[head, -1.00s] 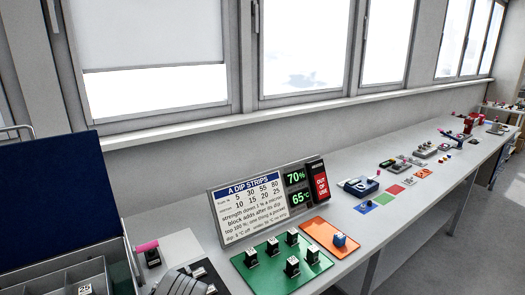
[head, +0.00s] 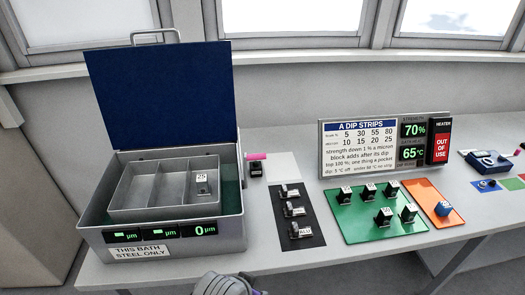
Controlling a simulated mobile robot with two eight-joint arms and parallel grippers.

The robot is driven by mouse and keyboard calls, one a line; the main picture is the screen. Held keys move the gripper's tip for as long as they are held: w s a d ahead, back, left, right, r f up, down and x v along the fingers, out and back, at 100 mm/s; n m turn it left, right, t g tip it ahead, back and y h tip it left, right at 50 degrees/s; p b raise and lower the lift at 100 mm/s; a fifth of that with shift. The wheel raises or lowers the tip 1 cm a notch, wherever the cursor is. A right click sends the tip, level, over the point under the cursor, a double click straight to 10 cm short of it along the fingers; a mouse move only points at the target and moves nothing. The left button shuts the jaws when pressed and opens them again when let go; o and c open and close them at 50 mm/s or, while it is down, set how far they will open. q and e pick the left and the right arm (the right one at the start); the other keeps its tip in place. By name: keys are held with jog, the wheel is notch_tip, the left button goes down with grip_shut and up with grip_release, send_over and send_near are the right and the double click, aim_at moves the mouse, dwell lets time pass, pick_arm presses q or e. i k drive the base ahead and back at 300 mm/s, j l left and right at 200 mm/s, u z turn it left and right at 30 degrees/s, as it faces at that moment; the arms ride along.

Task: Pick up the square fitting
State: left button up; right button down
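Three small metal pieces lie in a column on a black mat (head: 290,238): a far piece (head: 289,191), a middle piece (head: 294,209) and a near piece (head: 300,230) with a label that seems to read ALU. They are too small to tell which is the square fitting. A grey rounded part of my own arm shows at the bottom edge, in front of the bench. No fingertips of either gripper show.
An open bath (head: 160,240) with a raised blue lid (head: 160,100) stands left; its divided tray holds a block (head: 202,185) in the right compartment. A green mat (head: 365,229) bears several blocks. A sign (head: 362,130) stands behind.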

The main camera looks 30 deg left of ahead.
aim_at(203, 189)
jog(key=u, duration=1.75)
